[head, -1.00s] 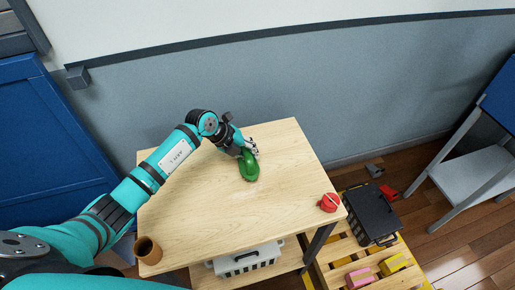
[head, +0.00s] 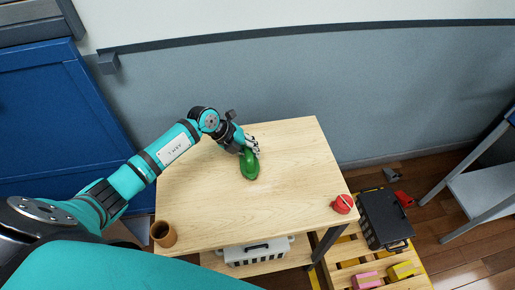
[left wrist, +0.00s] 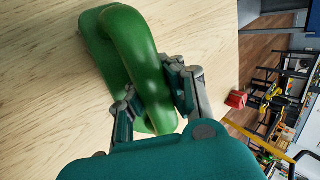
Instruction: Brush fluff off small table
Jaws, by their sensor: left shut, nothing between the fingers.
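The small table (head: 290,200) has a pale wooden top. A green tool with a looped handle (head: 249,166), perhaps a hand brush, lies at the middle of the top, towards the back. My left gripper (head: 251,147) is shut at its far end. In the left wrist view the fingers (left wrist: 152,95) lie close on both sides of the green handle (left wrist: 138,50); I cannot make out a firm hold. The underside of the green tool is hidden. I cannot make out any fluff on the top. My right gripper is not in view.
A brown cup (head: 163,234) stands at the table's front left corner and a red round item (head: 343,204) at the right edge. A grey toolbox (head: 256,252) is on the lower shelf. Right of the table, a black case (head: 384,219) rests on a pallet. The wall is behind.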

